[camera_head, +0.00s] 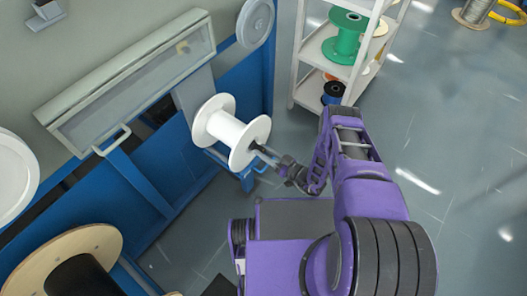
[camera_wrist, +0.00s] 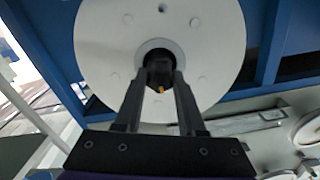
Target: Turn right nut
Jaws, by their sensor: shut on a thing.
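A white spool (camera_head: 232,131) is mounted on its side at the blue machine, and its round flange fills much of the wrist view (camera_wrist: 205,50). A dark nut (camera_wrist: 158,66) with a small orange mark sits at the centre of the flange. My gripper (camera_head: 262,150) reaches the spool's near face from the right. In the wrist view its two dark fingers (camera_wrist: 160,75) are on either side of the nut, and it is shut on the nut. The fingertips partly hide the nut's sides.
The blue machine (camera_head: 150,175) has a clear-windowed cover with a handle (camera_head: 112,140). A wooden-flanged reel (camera_head: 90,245) stands at lower left.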

